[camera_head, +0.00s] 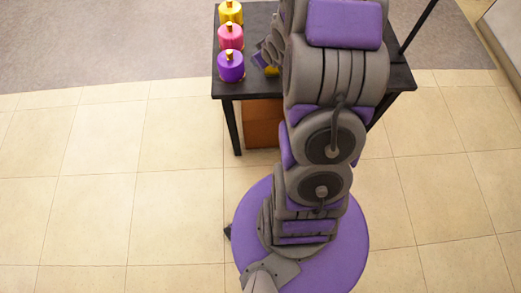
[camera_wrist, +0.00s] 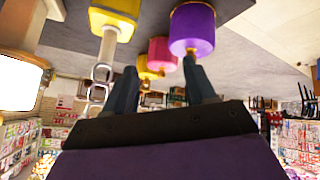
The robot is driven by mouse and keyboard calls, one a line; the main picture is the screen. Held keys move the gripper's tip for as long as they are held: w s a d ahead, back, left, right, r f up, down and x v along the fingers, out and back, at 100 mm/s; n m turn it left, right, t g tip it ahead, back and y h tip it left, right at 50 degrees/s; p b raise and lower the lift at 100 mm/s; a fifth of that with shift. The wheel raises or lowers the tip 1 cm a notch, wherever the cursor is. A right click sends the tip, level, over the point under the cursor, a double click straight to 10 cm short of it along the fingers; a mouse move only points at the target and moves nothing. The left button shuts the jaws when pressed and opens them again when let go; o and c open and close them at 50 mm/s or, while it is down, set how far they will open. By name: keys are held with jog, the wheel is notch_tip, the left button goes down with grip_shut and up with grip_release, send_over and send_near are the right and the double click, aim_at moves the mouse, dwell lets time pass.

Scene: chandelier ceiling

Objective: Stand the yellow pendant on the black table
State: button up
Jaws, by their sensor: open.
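In the head view, a yellow pendant (camera_head: 231,13) stands at the far left of the black table (camera_head: 400,78), at the back of a row. My gripper (camera_head: 262,58) is low over the table, right of the row and partly hidden by my arm. A small yellow piece (camera_head: 271,70) shows beside it. The wrist view looks upside down. There, my gripper's fingers (camera_wrist: 162,78) are apart, with nothing held between them. A near yellow pendant (camera_wrist: 113,18) with a pale rod and metal rings is left of the fingers. Another yellow one (camera_wrist: 150,72) shows farther back.
A pink pendant (camera_head: 230,36) and a purple pendant (camera_head: 230,66) stand in the row's middle and front. Both show in the wrist view, purple (camera_wrist: 192,30) and pink (camera_wrist: 162,50). A brown box (camera_head: 263,123) is under the table. My arm hides much of the tabletop.

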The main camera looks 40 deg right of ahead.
jog(key=s+a+r+g, duration=0.3)
jog(key=s+a+r, duration=0.2)
jog(key=s+a, duration=0.3)
jog(key=s+a+r+g+y, duration=0.1)
jog(key=s+a+r+g, duration=0.2)
jog(key=s, duration=1.1)
jog(key=s+a+r+m+g+y, duration=0.1)
jog(key=s+a+r+g, duration=0.2)
jog(key=s+a+r, duration=0.5)
jog(key=s+a, duration=0.4)
jog(key=a, duration=0.2)
jog(key=shift+g, duration=0.4)
